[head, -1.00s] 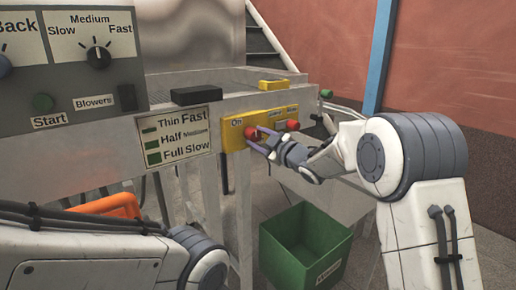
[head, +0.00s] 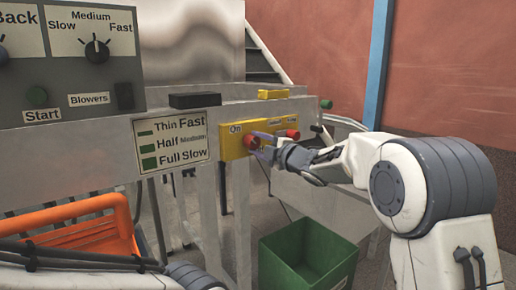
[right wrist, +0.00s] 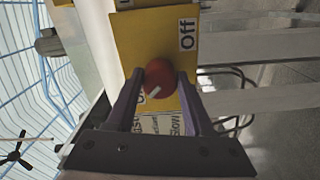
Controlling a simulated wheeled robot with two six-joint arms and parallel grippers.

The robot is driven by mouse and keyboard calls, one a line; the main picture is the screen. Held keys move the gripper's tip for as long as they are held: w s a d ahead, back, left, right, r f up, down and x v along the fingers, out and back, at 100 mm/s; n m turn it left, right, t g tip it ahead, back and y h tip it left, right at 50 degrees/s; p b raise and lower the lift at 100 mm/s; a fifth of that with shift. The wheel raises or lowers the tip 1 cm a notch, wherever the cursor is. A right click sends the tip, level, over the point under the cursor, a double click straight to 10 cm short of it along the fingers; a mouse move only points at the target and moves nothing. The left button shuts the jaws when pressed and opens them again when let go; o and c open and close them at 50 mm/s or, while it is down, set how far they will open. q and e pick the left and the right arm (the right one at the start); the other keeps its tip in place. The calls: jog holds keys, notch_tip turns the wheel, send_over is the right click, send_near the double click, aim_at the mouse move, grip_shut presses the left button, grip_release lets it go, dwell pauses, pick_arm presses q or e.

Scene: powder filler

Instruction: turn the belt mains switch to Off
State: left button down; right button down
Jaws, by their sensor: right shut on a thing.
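The belt mains switch is a red round knob (head: 252,141) on a yellow panel (head: 231,151), just right of the "On" label. My right gripper (head: 262,141) is shut on this knob and partly hides it. In the right wrist view, the red knob (right wrist: 160,78) sits between the two fingers. Its white mark points to the lower left, away from the "Off" label (right wrist: 187,27) and towards a partly hidden label. My left gripper is out of view; only part of my left arm shows at the lower left.
Another red knob (head: 292,134) is close on the right of the panel. A control box (head: 80,73) with a dial stands at the left. An orange object (head: 85,235) is below it. A green bin (head: 305,258) stands on the floor below the panel.

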dwell(0.4)
jog(key=shift+c, duration=1.5)
grip_release()
jog(key=v, duration=1)
jog(key=shift+s, duration=0.2)
jog(key=shift+d, duration=0.1)
